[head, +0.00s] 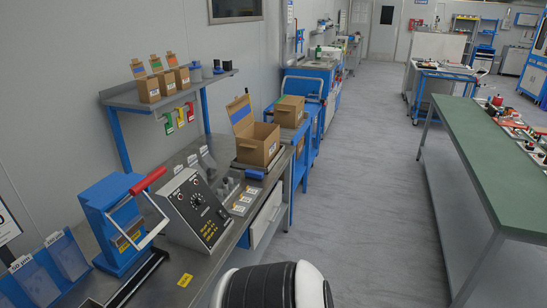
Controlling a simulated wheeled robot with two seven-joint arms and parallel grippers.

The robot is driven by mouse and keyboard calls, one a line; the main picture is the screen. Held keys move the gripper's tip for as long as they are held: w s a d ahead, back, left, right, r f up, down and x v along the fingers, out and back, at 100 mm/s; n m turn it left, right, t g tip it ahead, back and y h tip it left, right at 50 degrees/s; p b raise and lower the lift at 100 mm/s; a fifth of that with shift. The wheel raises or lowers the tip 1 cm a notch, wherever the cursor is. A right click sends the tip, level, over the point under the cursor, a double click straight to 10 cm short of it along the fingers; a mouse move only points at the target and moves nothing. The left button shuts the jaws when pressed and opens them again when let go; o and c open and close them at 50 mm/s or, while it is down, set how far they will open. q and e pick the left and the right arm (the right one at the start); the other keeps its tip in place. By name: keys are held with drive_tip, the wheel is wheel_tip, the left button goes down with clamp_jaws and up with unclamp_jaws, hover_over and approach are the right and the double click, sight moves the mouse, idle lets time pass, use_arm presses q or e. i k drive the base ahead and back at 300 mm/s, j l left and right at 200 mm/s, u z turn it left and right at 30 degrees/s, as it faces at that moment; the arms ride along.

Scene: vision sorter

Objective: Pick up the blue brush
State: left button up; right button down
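I cannot make out a blue brush for certain in the head view. A small dark blue item (255,173) lies on the steel bench (205,262) in front of an open cardboard box (258,146); it is too small to identify. Several small red, black and white items (515,125) lie on the far right of the green-topped table (490,165), too small to name. Neither of my grippers is in view. Only a black and white part, apparently of my own body, shows at the bottom middle.
A blue press with a red handle (148,181) and a control box with a dial (197,208) stand on the bench. A shelf (120,95) above holds small boxes. A blue cart (303,148) stands beyond the bench. The grey floor (370,180) between bench and green table is clear.

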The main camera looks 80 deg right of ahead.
sight(248, 173)
drive_tip(key=z, duration=2.6)
drive_tip(key=i, duration=0.1)
